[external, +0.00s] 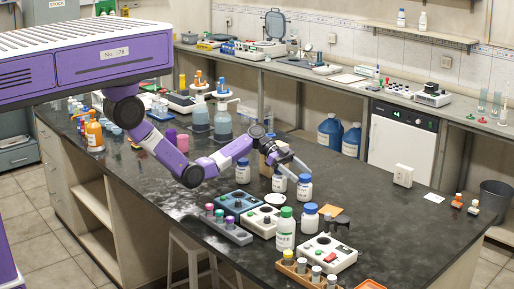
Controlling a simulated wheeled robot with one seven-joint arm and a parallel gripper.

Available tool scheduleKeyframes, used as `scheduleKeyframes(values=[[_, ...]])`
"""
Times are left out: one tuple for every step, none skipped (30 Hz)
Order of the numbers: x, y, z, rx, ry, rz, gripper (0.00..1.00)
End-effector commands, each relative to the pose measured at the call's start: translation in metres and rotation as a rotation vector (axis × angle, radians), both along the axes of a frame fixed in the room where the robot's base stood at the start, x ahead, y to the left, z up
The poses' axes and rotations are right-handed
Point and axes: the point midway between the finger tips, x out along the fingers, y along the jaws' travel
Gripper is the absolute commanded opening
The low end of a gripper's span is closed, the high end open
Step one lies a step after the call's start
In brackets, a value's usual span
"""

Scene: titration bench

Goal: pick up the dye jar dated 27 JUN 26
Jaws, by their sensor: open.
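Several white jars with blue caps stand on the dark bench. One jar (279,184) is under my gripper, another jar (304,190) is just right of it, and a third jar (310,219) is nearer the camera. Their labels are too small to read, so I cannot tell which is dated 27 JUN 26. My gripper (297,166) is open and points down to the right, close above the first two jars. I cannot tell whether it touches either one. No jar is seen lifted.
A white bottle with a green cap (285,232), a teal instrument box (238,204) and a white instrument box (327,254) crowd the front of the bench. A dark object (334,224) sits beside the third jar. The bench (385,215) is fairly clear to the right.

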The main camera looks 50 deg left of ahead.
Motion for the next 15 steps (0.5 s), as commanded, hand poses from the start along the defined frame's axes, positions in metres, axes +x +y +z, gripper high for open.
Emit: scheduleKeyframes(values=[[-0.002,-0.009,0.000,0.000,0.004,-0.005,0.68],[-0.002,-0.013,-0.002,0.001,0.003,-0.003,0.68],[-0.002,-0.018,-0.005,0.001,0.003,-0.003,0.68],[-0.001,-0.022,-0.007,0.001,0.003,-0.003,0.68],[0.000,-0.025,-0.008,0.000,0.002,-0.002,0.68],[0.000,-0.028,-0.010,0.000,0.003,-0.001,0.68],[0.001,-0.030,-0.011,0.001,0.003,-0.001,0.68],[0.001,-0.031,-0.012,0.001,0.002,0.000,0.68],[0.001,-0.032,-0.013,0.001,0.002,0.001,0.68],[0.002,-0.033,-0.013,0.000,0.001,0.000,0.68],[0.002,-0.033,-0.014,0.000,0.001,0.001,0.68],[0.002,-0.033,-0.014,0.000,0.001,0.001,0.68],[0.002,-0.033,-0.014,0.000,0.001,0.001,0.68],[0.002,-0.033,-0.014,0.000,0.001,0.001,0.68],[0.002,-0.033,-0.014,0.000,0.001,0.001,0.68]])
